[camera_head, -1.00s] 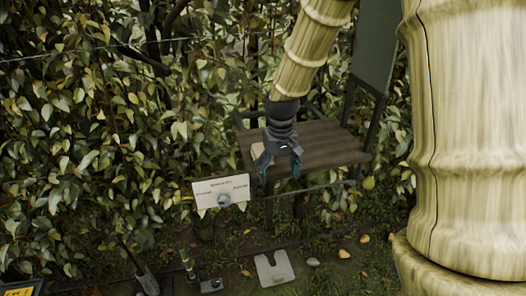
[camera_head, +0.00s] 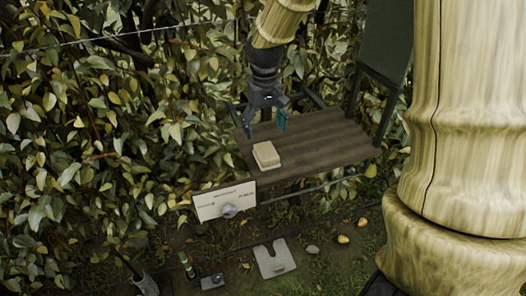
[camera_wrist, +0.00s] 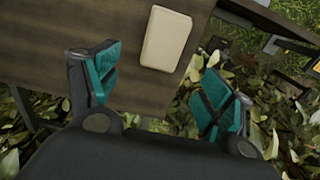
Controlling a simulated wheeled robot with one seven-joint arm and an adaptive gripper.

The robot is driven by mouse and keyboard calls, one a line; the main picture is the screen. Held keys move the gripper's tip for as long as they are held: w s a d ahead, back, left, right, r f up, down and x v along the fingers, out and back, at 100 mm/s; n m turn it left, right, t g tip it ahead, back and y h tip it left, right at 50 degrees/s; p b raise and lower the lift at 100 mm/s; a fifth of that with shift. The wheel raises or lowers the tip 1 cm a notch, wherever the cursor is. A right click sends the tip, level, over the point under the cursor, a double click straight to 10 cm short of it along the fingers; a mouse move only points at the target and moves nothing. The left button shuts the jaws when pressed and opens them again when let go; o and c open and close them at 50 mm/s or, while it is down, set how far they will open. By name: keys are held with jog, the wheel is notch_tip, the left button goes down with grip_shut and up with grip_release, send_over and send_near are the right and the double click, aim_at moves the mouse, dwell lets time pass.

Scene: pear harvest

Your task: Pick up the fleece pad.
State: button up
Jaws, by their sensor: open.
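The fleece pad (camera_head: 266,155) is a small cream block lying on the left end of a brown wooden bench shelf (camera_head: 325,145). My gripper (camera_head: 266,126) is open and empty, above and behind the pad in the head view. In the wrist view the pad (camera_wrist: 166,39) lies flat on the wood (camera_wrist: 120,15) near the shelf's edge. There it sits beyond the two teal-lined fingers of my gripper (camera_wrist: 160,85), between their lines and apart from both.
A white sign panel with a round knob (camera_head: 224,201) hangs at the shelf's front left. A dark upright panel (camera_head: 384,42) stands at the back right. Dense leaves fill the left and back. A pale notched plate (camera_head: 272,260) and several yellow fruits lie on the ground.

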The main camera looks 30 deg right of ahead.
aim_at(265, 147)
jog(key=f, duration=0.3)
jog(key=shift+d+f+p, duration=0.1)
jog(key=shift+d+p, duration=0.2)
jog(key=shift+p, duration=0.05)
jog(key=shift+s+a+f+p, duration=0.25)
jog(key=shift+f+p, duration=0.35)
jog(key=shift+f, duration=0.05)
jog(key=shift+w+a+f+p, duration=0.1)
jog(key=shift+f+p, duration=0.7)
jog(key=shift+f, duration=1.2)
jog(key=c, duration=1.2)
jog(key=shift+r, duration=0.1)
